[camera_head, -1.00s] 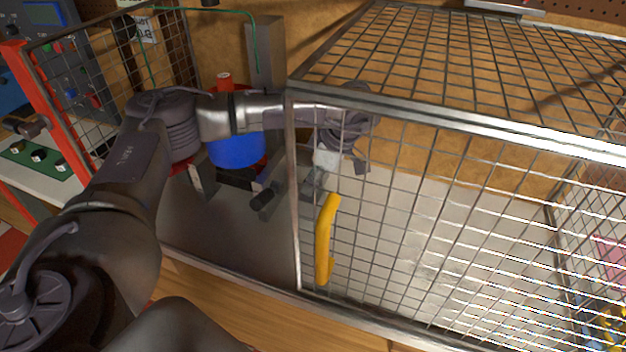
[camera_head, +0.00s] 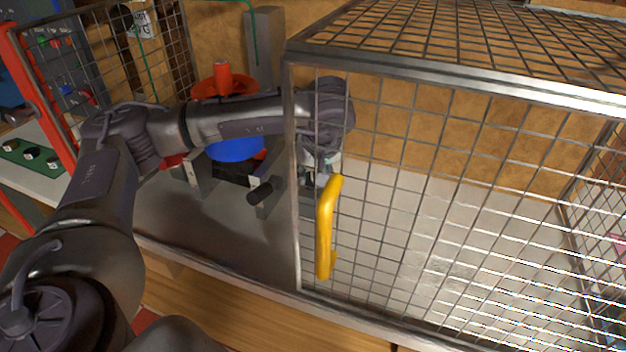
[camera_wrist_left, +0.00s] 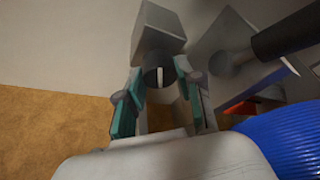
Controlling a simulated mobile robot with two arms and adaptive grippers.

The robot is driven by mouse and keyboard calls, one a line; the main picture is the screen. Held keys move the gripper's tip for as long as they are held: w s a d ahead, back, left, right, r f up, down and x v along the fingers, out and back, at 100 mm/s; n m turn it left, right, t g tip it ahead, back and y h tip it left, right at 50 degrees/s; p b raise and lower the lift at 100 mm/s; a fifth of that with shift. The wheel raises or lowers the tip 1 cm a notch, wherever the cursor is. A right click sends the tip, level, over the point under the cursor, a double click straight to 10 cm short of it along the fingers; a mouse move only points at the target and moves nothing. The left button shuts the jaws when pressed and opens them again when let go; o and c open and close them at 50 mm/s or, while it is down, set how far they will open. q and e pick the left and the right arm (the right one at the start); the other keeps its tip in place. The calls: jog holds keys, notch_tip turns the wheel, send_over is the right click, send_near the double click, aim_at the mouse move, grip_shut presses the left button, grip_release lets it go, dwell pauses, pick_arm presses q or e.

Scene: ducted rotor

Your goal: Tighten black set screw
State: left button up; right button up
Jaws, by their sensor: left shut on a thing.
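The black set screw (camera_wrist_left: 159,78), a dark round end with a white mark, sits at the grey block (camera_wrist_left: 158,35) in the left wrist view. My left gripper (camera_wrist_left: 160,90) has its teal-padded fingers on either side of the screw and is shut on it. In the head view my left gripper (camera_head: 318,165) points down behind the wire mesh, right of the blue rotor drum (camera_head: 235,149). The mesh and my wrist hide the screw there. My right gripper is not in view.
A wire-mesh guard with a yellow handle (camera_head: 327,228) stands in front of my left gripper. A black-handled clamp (camera_head: 265,191) is close on its left, also seen in the left wrist view (camera_wrist_left: 290,35). Bare grey table (camera_head: 430,235) lies to the right behind the mesh.

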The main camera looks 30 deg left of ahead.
pick_arm(q)
jog(key=m+b, duration=0.1)
jog(key=m, duration=0.1)
jog(key=shift+a+m+t+h, duration=0.1)
jog(key=shift+m+t+h, duration=0.2)
jog(key=shift+t, duration=0.1)
jog(key=shift+m+t+h+b, duration=0.35)
jog(key=shift+m+b, duration=0.3)
jog(key=shift+m, duration=0.45)
jog(key=shift+r, duration=0.1)
jog(key=o, duration=1.2)
jog(key=shift+c, duration=0.2)
jog(key=v, duration=0.7)
jog(key=shift+r, duration=0.2)
jog(key=shift+s, duration=0.15)
